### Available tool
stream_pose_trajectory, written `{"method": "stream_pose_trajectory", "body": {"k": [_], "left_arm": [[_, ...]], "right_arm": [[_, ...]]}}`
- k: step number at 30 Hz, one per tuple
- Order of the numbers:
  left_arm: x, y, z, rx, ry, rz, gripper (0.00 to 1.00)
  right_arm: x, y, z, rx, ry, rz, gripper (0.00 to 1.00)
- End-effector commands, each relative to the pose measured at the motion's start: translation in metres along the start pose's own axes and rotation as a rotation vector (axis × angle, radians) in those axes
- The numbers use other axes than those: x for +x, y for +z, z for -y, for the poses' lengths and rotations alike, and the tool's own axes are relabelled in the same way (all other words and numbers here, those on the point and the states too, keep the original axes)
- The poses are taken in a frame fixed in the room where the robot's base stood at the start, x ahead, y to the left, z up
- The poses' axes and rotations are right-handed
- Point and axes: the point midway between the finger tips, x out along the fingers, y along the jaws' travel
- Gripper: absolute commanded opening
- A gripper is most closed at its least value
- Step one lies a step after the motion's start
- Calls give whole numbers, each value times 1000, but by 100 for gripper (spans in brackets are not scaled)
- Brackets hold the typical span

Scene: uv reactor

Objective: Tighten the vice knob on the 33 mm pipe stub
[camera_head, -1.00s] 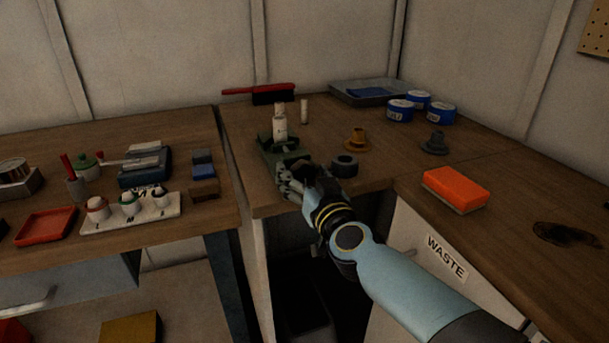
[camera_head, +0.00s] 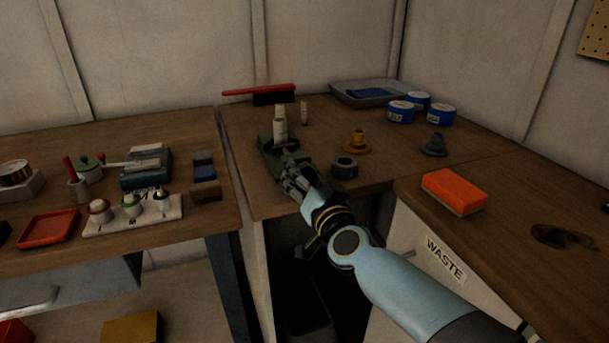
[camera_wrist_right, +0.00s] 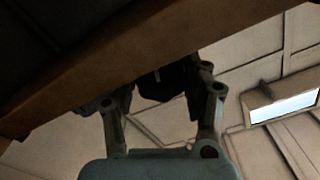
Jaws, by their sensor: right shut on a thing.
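The green vice (camera_head: 268,160) stands near the front edge of the back bench. The pale pipe stub (camera_head: 280,128) stands upright in it. My right gripper (camera_head: 292,170) is at the vice's front end and hides most of the knob there. In the right wrist view its two fingers (camera_wrist_right: 160,92) are on either side of a dark part, which appears to be the vice knob (camera_wrist_right: 178,80); the contact is too dark to see clearly. My left gripper is not in view.
A dark ring (camera_head: 344,167) sits just right of the gripper. An orange-brown flanged part (camera_head: 356,143) and a grey one (camera_head: 434,145) stand farther right. A red-handled brush (camera_head: 272,95) lies behind the vice. An orange sponge (camera_head: 454,190) is on the right bench.

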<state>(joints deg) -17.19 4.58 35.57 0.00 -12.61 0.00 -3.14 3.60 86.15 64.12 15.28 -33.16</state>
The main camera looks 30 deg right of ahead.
Motion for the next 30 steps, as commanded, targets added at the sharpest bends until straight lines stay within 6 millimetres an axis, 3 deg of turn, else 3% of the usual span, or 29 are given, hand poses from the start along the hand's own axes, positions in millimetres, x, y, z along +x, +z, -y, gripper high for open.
{"method": "stream_pose_trajectory", "body": {"k": [9,10,15,25,30], "left_arm": [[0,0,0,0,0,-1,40],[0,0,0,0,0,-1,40],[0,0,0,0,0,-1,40],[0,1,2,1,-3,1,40],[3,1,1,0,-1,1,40]], "right_arm": [[0,0,0,19,0,0,16],[0,0,0,18,0,0,49],[0,0,0,18,0,0,72],[0,1,-1,11,1,2,72],[0,2,-1,-73,0,1,72]]}}
